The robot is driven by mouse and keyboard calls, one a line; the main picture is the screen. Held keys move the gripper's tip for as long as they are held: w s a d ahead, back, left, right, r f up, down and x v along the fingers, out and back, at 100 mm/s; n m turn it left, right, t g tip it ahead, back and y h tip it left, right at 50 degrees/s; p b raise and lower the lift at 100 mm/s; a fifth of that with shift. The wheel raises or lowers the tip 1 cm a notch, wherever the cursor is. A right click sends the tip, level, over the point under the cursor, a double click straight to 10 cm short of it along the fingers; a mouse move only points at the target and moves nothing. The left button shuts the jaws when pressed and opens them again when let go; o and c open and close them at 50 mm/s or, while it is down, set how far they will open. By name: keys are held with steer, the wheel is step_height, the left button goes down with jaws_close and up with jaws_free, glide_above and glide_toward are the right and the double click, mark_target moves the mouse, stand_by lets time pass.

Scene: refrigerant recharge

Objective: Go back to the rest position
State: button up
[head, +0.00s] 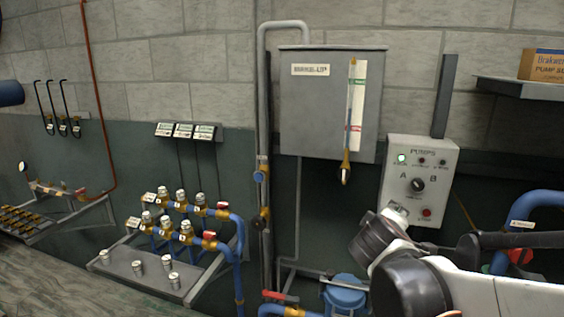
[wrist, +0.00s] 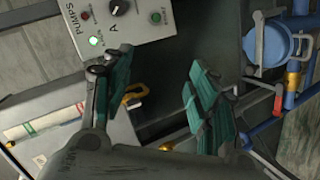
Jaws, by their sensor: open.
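My gripper (wrist: 158,95) is open in the wrist view, with its two green-padded fingers apart and nothing between them. In the head view my arm reaches in from the lower right, and its wrist is in front of the lower edge of the grey PUMPS panel (head: 447,157). The fingers are not clear there. The panel has a lit green lamp (head: 402,158), an A/B selector knob (head: 417,185) and a red button (head: 426,212). The panel also shows at the top of the wrist view (wrist: 146,32), rotated, beyond the fingers.
A grey tank box (head: 312,110) with a sight tube hangs left of the panel. Vertical pipes (head: 264,130) run beside it. A blue round-lidded vessel (head: 345,296) stands below. A valve rack (head: 185,225) is at left, and a shelf with a carton (head: 541,65) is upper right.

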steer(key=s+a+f+m+g+y, duration=0.1)
steer(key=s+f+m+y, duration=0.1)
steer(key=s, duration=0.5)
steer(key=s+a+f+m+g+y+b, duration=0.1)
steer(key=s+a+f+m+g+y, duration=0.1)
steer(key=s, duration=0.6)
steer(key=s+a+f+m+g+y, duration=0.1)
steer(key=s+a+f+m+y, duration=0.1)
steer(key=s+f+m, duration=0.2)
steer(key=s+f, duration=0.1)
steer(key=s, duration=0.2)
steer(key=shift+s+f+g, duration=0.25)
steer(key=shift+g, duration=0.15)
